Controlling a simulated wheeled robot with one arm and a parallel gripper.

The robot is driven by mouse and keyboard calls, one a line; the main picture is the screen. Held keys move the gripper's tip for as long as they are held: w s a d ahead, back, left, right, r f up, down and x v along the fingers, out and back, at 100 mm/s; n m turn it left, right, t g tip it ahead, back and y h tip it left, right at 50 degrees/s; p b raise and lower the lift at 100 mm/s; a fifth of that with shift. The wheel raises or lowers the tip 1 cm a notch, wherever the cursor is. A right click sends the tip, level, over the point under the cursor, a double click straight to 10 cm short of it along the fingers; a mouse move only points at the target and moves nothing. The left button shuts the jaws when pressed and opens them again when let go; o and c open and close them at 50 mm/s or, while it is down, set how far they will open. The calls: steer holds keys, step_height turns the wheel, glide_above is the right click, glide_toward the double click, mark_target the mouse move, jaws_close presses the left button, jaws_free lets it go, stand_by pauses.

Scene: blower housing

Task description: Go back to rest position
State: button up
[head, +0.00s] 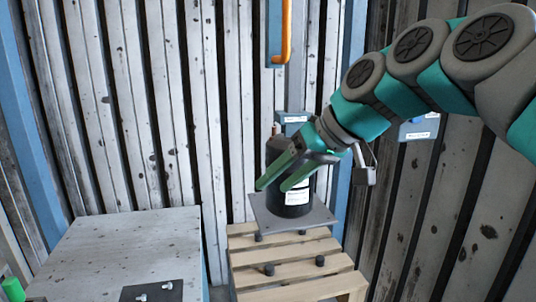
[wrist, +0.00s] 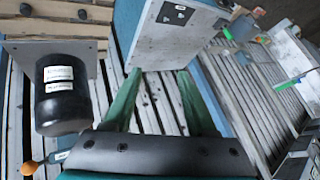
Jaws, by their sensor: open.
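The black blower housing (head: 290,205), a cylinder with white labels on a square grey plate (head: 262,208), stands upright on a slatted wooden pallet (head: 250,262). In the wrist view the housing (wrist: 62,95) is at the left, appearing upside down with its plate (wrist: 90,52) above it. My gripper (head: 271,188) has two green fingers spread apart, and they overlap the housing in the head view. In the wrist view my gripper (wrist: 159,76) has nothing between its fingers, and the housing lies outside them to the left. Part of the housing is hidden behind the gripper.
Several black knobs (head: 269,269) stand on the pallet. A grey-white cabinet (head: 125,245) with a dark plate (head: 152,291) on top is at the left. A green object (head: 14,289) is at the lower left corner. Slatted metal walls and an orange pipe (head: 286,35) stand behind.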

steer(key=s+d+f+m+g+h, duration=0.1)
steer(key=s+d+f, duration=0.3)
steer(key=s+f, duration=0.4)
steer(key=s+d+f+m+g+h, duration=0.2)
steer(key=s+d+f+g+h, duration=0.1)
steer(key=s+f, duration=0.6)
steer(key=s+d+f+m+g+h, duration=0.1)
steer(key=s+d+f+m+h, duration=0.1)
steer(key=s+d+f, duration=0.4)
steer(key=s+f+h, duration=0.1)
steer(key=s+f, duration=0.2)
steer(key=f, duration=0.3)
steer(key=shift+f+g, duration=0.2)
steer(key=shift+g, duration=0.2)
